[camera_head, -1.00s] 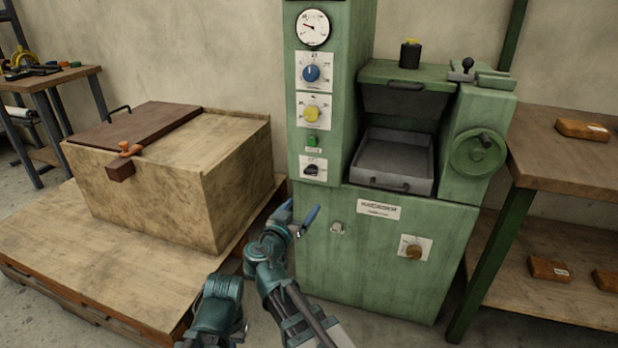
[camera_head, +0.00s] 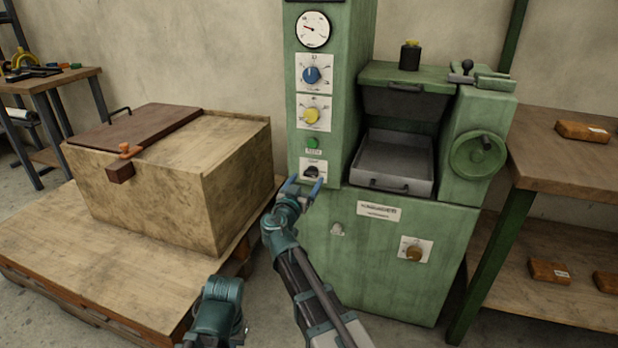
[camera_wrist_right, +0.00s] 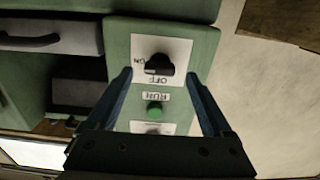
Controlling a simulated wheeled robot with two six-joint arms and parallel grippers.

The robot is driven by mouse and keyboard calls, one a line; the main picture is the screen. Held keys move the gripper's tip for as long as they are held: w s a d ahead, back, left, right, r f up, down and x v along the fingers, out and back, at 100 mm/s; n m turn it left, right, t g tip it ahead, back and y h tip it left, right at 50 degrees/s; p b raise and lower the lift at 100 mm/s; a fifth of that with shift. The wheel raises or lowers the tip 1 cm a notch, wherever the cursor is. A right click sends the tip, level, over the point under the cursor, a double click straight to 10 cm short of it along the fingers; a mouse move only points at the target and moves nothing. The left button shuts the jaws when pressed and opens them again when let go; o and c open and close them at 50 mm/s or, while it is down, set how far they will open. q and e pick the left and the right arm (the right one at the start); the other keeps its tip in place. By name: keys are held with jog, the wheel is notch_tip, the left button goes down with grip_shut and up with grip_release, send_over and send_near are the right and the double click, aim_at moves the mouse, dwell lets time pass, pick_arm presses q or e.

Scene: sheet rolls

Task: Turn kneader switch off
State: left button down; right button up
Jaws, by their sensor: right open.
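The kneader switch is a black knob (camera_head: 311,172) on a white plate, low on the green machine's column. In the right wrist view the knob (camera_wrist_right: 160,64) appears upside down, with ON and OFF lettering on its plate. I cannot clearly tell which word it points to. My right gripper (camera_head: 303,184) is open, its blue fingers just in front of and below the switch. In the wrist view its fingertips (camera_wrist_right: 160,76) stand either side of the knob with gaps; contact does not show.
A green RUN button (camera_head: 313,143), a yellow dial (camera_head: 312,115) and a blue dial (camera_head: 311,75) sit above the switch. A metal tray (camera_head: 393,160) is to the right. A wooden chest (camera_head: 215,185) stands left, a workbench (camera_head: 560,165) right.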

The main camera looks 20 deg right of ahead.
aim_at(310, 175)
jog(key=shift+x, duration=1.5)
grip_shut()
